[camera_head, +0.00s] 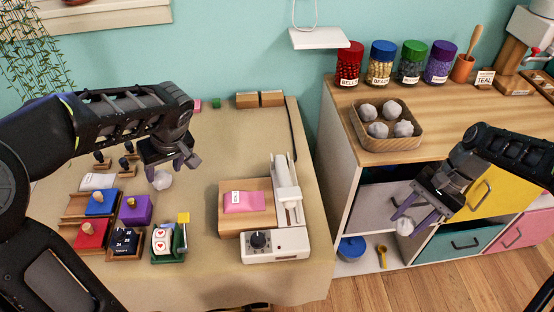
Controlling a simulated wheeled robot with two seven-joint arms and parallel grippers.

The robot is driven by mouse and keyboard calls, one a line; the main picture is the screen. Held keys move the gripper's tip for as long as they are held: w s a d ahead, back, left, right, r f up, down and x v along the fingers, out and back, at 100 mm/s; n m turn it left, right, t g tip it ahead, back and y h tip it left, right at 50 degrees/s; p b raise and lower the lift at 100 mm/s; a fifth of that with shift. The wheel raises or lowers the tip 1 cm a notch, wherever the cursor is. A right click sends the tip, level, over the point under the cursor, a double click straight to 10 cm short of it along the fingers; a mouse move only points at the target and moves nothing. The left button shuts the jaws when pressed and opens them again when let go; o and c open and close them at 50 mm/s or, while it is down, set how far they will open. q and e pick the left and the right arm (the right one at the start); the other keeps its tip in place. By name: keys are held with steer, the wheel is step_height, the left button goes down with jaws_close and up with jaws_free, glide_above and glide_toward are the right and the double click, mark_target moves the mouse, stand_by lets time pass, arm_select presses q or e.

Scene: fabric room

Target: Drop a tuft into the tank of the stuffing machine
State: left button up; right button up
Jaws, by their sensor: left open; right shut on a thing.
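My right gripper (408,215) is shut on a pale grey tuft (405,227), held in front of the cabinet's drawers. My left gripper (175,163) is open above the left table. Another pale tuft (161,180) shows just below its fingers; I cannot tell whether it rests on the table or hangs in the air. Several more tufts (368,111) sit in a wooden tray (388,147) on the cabinet top. A white machine on a wooden frame (522,28) stands at the top right, cut off by the picture edge; I cannot tell if it is the stuffing machine.
A white machine with a knob (275,246) stands on the table beside a pink cloth (244,202). Blue (100,203), red (91,234) and purple (135,209) boxes lie at left. Labelled jars (380,65) line the wall.

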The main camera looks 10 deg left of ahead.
mark_target(162, 176)
arm_select(q)
steer(key=shift+x, duration=2.6)
steer(key=shift+a, duration=0.1)
steer(key=shift+c, duration=0.5)
steer(key=c, duration=0.4)
